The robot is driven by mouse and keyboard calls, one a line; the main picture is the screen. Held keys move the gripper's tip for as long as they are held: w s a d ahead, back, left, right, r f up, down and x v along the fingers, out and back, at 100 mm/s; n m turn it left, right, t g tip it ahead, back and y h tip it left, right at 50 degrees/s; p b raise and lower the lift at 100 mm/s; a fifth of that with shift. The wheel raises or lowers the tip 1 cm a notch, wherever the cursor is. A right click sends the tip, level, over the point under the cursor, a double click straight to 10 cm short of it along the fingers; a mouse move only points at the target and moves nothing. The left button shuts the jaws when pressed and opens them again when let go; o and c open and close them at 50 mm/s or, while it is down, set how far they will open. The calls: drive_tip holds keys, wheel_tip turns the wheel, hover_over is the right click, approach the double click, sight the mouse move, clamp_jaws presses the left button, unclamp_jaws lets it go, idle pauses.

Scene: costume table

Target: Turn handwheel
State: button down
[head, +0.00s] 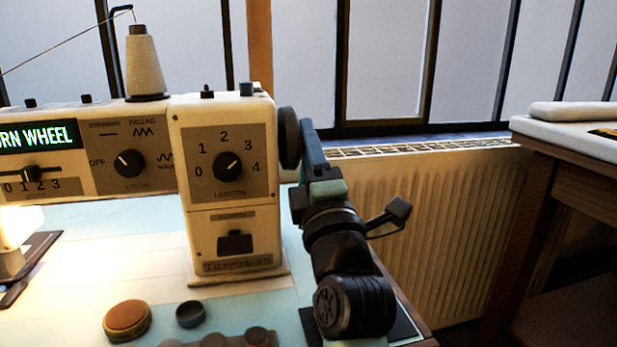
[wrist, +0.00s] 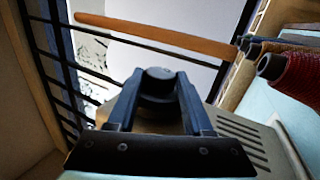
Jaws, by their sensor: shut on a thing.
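The cream sewing machine (head: 230,180) stands on the pale blue table. Its dark round handwheel (head: 289,138) is on the right side, near the top, seen edge-on in the head view. My gripper (head: 308,140) is at the handwheel from the right. In the wrist view, the handwheel (wrist: 158,84) sits between the two fingers of my gripper (wrist: 158,95), which are shut on it.
A thread spool (head: 144,65) stands on top of the machine. A round brown-topped object (head: 127,319) and a small dark cup (head: 190,314) lie in front. A radiator (head: 440,220) is behind my arm. Another table (head: 570,150) stands at the right.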

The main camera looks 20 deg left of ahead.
drive_tip(key=shift+f+b, duration=0.1)
drive_tip(key=shift+b, duration=0.75)
drive_tip(key=shift+c, duration=1.5)
unclamp_jaws()
drive_tip(key=v, duration=0.7)
drive_tip(key=shift+f, duration=0.25)
drive_tip(key=shift+s+d, duration=0.1)
